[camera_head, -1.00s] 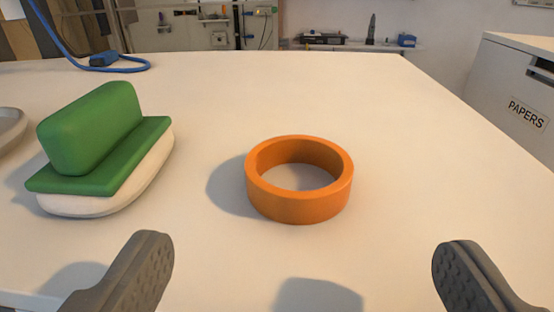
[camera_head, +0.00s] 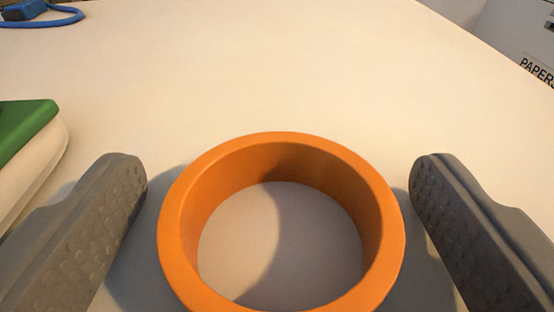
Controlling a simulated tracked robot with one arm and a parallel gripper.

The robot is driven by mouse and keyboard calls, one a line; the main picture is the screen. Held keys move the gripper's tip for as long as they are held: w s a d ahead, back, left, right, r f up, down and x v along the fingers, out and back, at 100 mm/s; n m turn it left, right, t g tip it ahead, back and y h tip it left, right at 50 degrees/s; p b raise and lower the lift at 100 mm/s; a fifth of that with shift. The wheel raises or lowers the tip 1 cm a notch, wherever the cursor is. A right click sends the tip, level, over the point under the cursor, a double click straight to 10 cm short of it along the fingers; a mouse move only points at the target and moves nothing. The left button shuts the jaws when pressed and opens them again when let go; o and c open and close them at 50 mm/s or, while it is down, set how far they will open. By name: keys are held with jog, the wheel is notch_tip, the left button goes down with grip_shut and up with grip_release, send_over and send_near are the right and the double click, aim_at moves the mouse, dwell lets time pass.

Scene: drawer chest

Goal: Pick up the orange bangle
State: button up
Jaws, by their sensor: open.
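The orange bangle (camera_head: 282,143) lies flat on the white table, in the lower middle of the view. Its near rim is partly cut off by the bottom edge. My gripper (camera_head: 280,175) is open, with one grey finger to the left of the bangle and one to the right. There is a narrow gap between each finger and the ring, and neither finger appears to touch it. Nothing is held.
A green and white brush-like object (camera_head: 28,150) stands close to the left finger, partly out of view. A blue cable (camera_head: 50,18) lies at the far left. The table (camera_head: 270,70) beyond the bangle is clear. A cabinet labelled PAPERS (camera_head: 510,40) stands past the right edge.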

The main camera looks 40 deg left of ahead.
jog(key=shift+w+a, duration=0.25)
jog(key=shift+w, duration=0.1)
jog(key=c, duration=1)
jog(key=shift+c, duration=0.2)
